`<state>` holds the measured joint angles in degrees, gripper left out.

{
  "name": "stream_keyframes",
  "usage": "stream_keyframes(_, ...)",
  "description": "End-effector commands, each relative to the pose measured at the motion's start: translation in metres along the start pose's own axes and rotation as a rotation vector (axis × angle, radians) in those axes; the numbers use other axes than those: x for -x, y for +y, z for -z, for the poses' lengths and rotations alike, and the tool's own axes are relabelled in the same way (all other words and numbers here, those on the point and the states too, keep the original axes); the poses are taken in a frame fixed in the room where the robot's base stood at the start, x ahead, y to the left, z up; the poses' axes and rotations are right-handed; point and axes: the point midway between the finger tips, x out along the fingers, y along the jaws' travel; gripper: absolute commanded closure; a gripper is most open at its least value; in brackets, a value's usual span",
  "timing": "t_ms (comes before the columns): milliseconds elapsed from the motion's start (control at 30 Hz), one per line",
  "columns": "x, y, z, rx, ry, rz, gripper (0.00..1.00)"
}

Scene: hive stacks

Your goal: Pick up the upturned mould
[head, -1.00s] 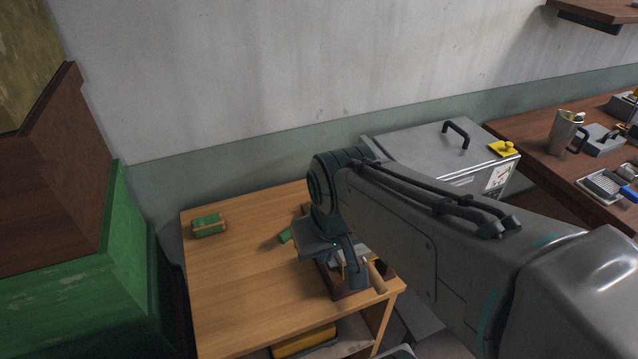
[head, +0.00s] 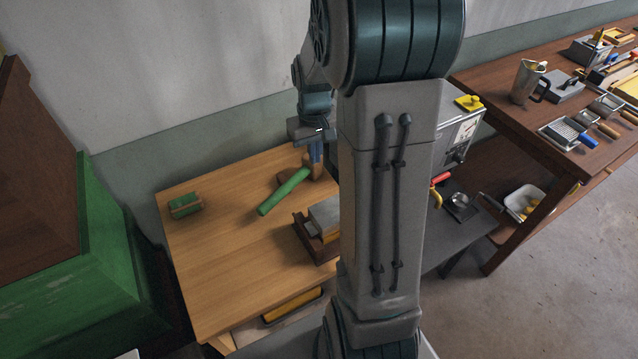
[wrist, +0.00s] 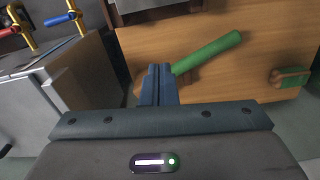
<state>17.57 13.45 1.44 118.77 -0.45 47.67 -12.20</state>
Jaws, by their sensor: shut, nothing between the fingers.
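Nothing in view is plainly an upturned mould. The likeliest candidates are a grey block (head: 326,214) in a dark wooden holder (head: 305,243), partly hidden by my arm, and a small green block with tan bands (head: 185,205) at the table's left back, which also shows in the wrist view (wrist: 290,77). A green-handled tool (head: 285,190) with a brown head lies near the back of the table. My gripper (head: 316,160) is shut and empty, pointing down by that brown head. In the wrist view its fingers (wrist: 156,75) partly cover the head; contact cannot be told.
The wooden table (head: 220,260) is clear at its middle and front left. A green box stack (head: 80,260) stands left. A metal cabinet with a dial (head: 458,130) and a long bench with tools (head: 560,120) stand right. A wall runs behind.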

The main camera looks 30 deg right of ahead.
Motion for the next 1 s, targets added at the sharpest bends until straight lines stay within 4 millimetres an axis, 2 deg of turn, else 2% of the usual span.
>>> stream_keyframes(167,-0.017,0.001,0.001,0.000,-0.007,0.002,1.00)
stream_keyframes(633,-0.103,0.001,-0.001,0.001,-0.007,0.001,1.00)
stream_keyframes(800,-0.098,0.001,-0.026,-0.001,-0.003,0.000,1.00)
stream_keyframes(1000,-0.100,0.001,-0.038,0.000,-0.002,0.001,1.00)
